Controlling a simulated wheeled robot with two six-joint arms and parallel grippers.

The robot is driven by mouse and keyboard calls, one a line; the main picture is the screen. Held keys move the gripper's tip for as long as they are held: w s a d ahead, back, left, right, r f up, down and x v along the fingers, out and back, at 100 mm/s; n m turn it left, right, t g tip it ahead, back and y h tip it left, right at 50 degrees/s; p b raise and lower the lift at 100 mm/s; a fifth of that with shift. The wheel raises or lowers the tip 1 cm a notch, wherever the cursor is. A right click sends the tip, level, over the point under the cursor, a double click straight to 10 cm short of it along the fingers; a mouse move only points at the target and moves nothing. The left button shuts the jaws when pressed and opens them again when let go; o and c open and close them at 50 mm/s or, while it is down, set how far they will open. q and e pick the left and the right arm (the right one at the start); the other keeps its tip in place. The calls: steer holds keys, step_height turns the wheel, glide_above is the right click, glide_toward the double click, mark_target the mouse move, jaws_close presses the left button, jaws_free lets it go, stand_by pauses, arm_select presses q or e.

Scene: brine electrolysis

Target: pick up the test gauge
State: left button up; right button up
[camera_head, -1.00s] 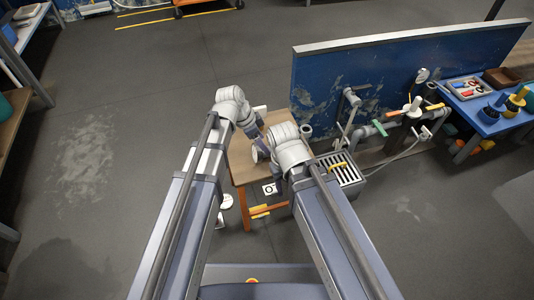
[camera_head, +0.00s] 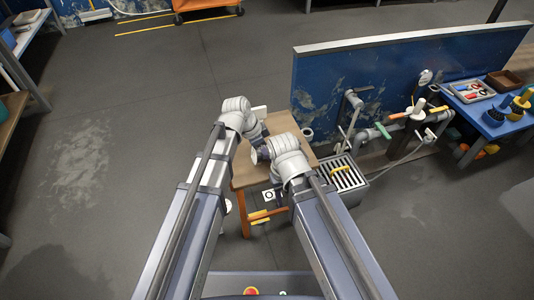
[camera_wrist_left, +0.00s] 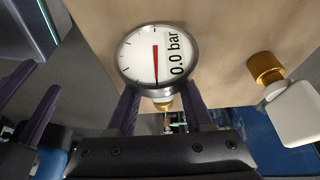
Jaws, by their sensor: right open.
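The test gauge (camera_wrist_left: 157,55) shows large in the left wrist view. It has a round white dial, a red needle, the text "0.0 bar", a dark rim and a brass stem (camera_wrist_left: 163,104). The fingers of my left gripper (camera_wrist_left: 160,108) stand apart on either side of the stem, with gaps beside it. In the head view my left gripper is mostly hidden behind its own wrist, and I cannot make out the gauge there for sure. My right gripper (camera_head: 260,154) is open over the wooden table (camera_head: 245,176); its dark fingers (camera_wrist_left: 38,112) appear at the left of the wrist view.
A white block with a brass fitting (camera_wrist_left: 265,68) lies right of the gauge. A grey cup-like piece (camera_head: 307,133) stands on the table's right side. A slatted grey crate (camera_head: 345,180), a blue panel (camera_head: 320,85) with pipes, and a blue table (camera_head: 492,122) are to the right. Open floor lies left.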

arm_select(q)
jaws_close()
stand_by(0.5)
step_height(320, 180, up, 10)
steer(key=p, duration=1)
